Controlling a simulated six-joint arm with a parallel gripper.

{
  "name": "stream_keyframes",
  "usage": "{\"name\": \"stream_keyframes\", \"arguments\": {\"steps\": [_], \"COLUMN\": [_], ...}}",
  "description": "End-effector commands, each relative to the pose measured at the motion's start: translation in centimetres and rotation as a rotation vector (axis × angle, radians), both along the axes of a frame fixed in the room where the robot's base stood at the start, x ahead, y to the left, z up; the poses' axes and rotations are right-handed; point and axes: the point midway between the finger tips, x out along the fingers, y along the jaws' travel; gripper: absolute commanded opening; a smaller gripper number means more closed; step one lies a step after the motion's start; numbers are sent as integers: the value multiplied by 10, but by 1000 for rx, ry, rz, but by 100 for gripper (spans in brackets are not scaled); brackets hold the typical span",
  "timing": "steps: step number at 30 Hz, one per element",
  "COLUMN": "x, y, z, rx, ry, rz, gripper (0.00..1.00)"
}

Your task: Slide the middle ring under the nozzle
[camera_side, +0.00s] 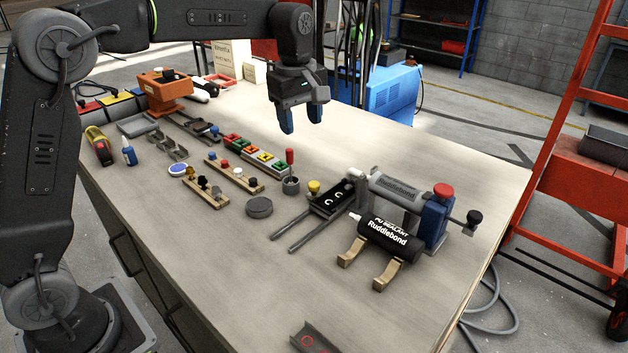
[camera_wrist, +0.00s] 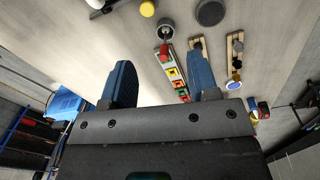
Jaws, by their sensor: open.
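A black sliding plate (camera_side: 331,198) with pale curved ring marks lies on two grey rails (camera_side: 298,240) in the side view. I cannot make out each ring, nor pick out the middle one for sure. A yellow knob (camera_side: 314,187) stands at its left; it also shows at the top of the wrist view (camera_wrist: 147,8). The dispenser's grey Ruddlebond cartridge (camera_side: 393,187) lies level, with its pale nozzle end (camera_side: 356,175) near the plate's right end. My gripper (camera_side: 301,118) is open and empty, above the table behind and left of the plate. Its blue fingers show in the wrist view (camera_wrist: 161,70).
A black sealant cartridge (camera_side: 388,240) rests on wooden cradles in front of the dispenser (camera_side: 434,220). A grey round lid (camera_side: 259,206), a small grey cup (camera_side: 291,185) and a red-handled tool (camera_side: 290,157) stand left of the plate. The table's front middle is mostly clear.

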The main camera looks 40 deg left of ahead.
Motion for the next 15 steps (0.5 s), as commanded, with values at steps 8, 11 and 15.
{"name": "stream_keyframes", "arguments": {"steps": [8, 11, 15], "x": [38, 39, 39], "y": [1, 1, 1], "z": [-30, -36, -54], "rx": [-8, -7, -8], "ry": [67, 71, 73], "rz": [217, 229, 228], "gripper": [55, 55, 55]}}
